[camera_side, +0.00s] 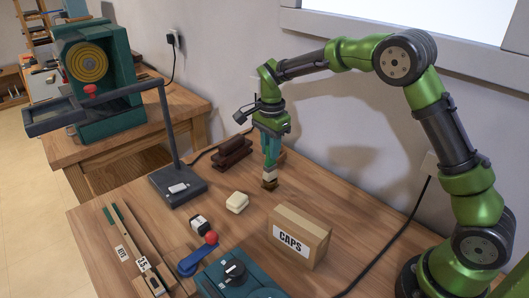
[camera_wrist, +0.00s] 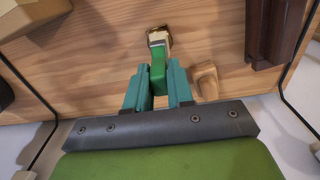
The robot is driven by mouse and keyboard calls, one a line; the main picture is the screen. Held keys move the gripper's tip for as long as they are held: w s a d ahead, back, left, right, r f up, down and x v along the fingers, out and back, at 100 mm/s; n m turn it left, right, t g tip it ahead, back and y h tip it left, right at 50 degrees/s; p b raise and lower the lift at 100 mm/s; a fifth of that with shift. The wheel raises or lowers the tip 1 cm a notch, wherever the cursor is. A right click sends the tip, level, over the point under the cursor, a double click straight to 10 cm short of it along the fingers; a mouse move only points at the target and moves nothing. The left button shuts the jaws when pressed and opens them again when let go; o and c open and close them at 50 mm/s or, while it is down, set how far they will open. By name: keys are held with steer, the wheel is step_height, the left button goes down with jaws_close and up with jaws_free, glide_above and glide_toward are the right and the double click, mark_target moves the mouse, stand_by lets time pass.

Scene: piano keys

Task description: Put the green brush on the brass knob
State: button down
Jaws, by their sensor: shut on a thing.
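My gripper (camera_side: 270,150) is shut on the green brush and points down over the right part of the workbench. The brush's green handle (camera_wrist: 158,76) sits between the two teal fingers in the wrist view. Its pale band and brown tip (camera_side: 269,178) stick out below the fingers in the side view. The tip is close to the bench top; I cannot tell whether it touches. I cannot make out a brass knob for certain in either view.
A CAPS box (camera_side: 300,236) stands in front of my gripper. A dark brown rail-like block (camera_side: 232,152) lies to its left, and a cream block (camera_side: 237,202) lies nearer.

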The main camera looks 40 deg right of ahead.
steer(key=c, duration=1)
jaws_free()
steer(key=shift+f, duration=0.15)
step_height(320, 180, up, 12)
steer(key=s+r+n+t+y, duration=0.1)
steer(key=s+r+n+t, duration=0.35)
steer(key=s, duration=0.75)
steer(key=shift+s+a+f+n+t+y, duration=0.15)
steer(key=shift+s+a+f+n+t, duration=0.3)
steer(key=shift+s+n, duration=1.5)
steer(key=shift+s+a+f+n+t+y, duration=0.4)
steer(key=shift+s+n, duration=0.8)
steer(key=shift+s, duration=1.5)
steer(key=shift+s+a+f+n+t+h, duration=0.1)
steer(key=shift+s+a+f+n+t, duration=0.35)
steer(key=shift+s+n, duration=1.5)
